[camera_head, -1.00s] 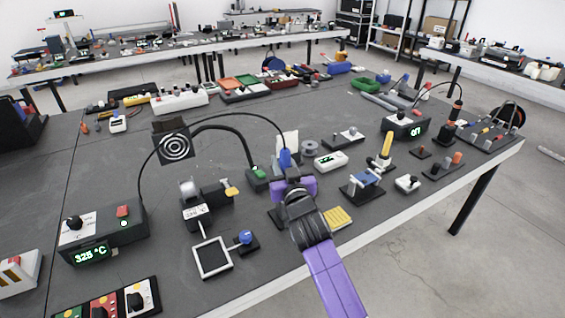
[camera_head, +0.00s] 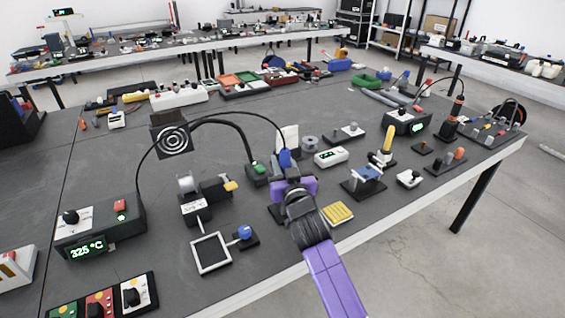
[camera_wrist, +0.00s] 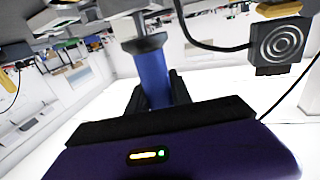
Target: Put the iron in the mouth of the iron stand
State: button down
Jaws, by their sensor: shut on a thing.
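The iron has a blue handle (camera_head: 285,158), with a cable arching from its top to the soldering station at the left. My gripper (camera_head: 290,176) is shut on this handle and holds the iron roughly upright over the table. In the wrist view the blue handle (camera_wrist: 153,78) stands between my dark fingers (camera_wrist: 155,97), with a dark collar at its end. A yellow sponge (camera_head: 338,213) and a dark base edge (camera_head: 277,214) show on either side of my wrist and seem to belong to the iron stand.
The station (camera_head: 98,228) reads 325 °C. A fume fan (camera_head: 172,140) on a dark hose and a framed holder (camera_head: 211,254) are left of my gripper. A blue clamp block (camera_head: 366,174) and small white box (camera_head: 330,157) are to the right. A second iron (camera_head: 456,110) stands far right.

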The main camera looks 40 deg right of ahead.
jog(key=shift+f+b, duration=0.85)
jog(key=shift+f, duration=0.05)
jog(key=c, duration=1.1)
grip_release()
jog(key=shift+s+a+f, duration=0.1)
jog(key=shift+s+a, duration=0.2)
jog(key=shift+s, duration=0.2)
jog(key=b+v, duration=0.1)
jog(key=v, duration=0.5)
jog(key=shift+s+a, duration=0.2)
jog(key=shift+s, duration=0.05)
notch_tip(320, 180, up, 10)
jog(key=p, duration=0.7)
jog(key=shift+p, duration=0.35)
